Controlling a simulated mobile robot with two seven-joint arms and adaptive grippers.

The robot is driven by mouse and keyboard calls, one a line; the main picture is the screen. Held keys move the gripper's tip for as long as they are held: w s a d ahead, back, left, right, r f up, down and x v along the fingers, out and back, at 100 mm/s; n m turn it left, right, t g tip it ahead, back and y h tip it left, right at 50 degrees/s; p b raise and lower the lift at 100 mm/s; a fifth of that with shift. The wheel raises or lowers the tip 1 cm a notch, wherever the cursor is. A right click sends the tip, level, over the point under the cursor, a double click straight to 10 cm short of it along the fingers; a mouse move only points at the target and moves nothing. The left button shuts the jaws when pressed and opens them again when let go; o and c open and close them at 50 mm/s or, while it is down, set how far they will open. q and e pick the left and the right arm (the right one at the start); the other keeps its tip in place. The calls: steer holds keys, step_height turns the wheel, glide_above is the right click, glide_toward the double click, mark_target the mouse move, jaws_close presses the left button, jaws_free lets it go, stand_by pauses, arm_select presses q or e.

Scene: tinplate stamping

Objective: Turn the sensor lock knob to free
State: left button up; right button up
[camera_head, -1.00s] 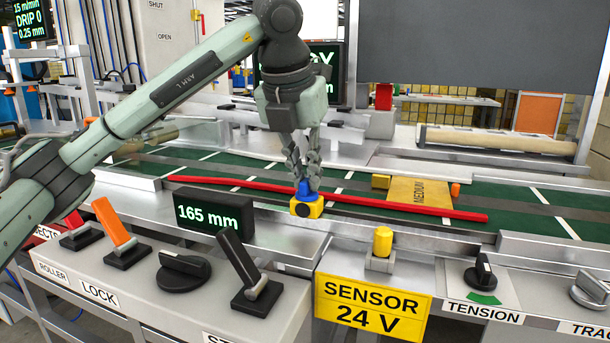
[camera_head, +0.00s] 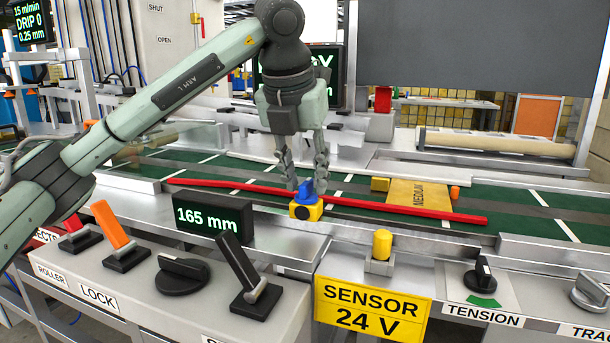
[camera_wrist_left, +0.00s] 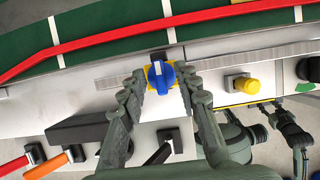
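The blue knob (camera_head: 307,188) sits on top of a small yellow sensor block (camera_head: 301,212) with a dark round front, at the near edge of the conveyor. In the left wrist view the blue knob (camera_wrist_left: 160,76) has its raised ridge running roughly up and down the picture. My left gripper (camera_head: 303,188) is open above the block, with one finger on each side of the knob. In the wrist view its fingertips (camera_wrist_left: 163,80) flank the knob; whether they touch it I cannot tell. What seems to be my right gripper (camera_wrist_left: 287,112) shows at lower right, its opening unclear.
A red bar (camera_head: 400,208) runs along the green conveyor behind the knob. A yellow button post (camera_head: 382,243) stands to the right, above the SENSOR 24 V sign (camera_head: 372,307). A 165 mm display (camera_head: 212,217) and several levers stand to the left.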

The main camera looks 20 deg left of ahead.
arm_select(q)
steer(key=v, duration=1.2)
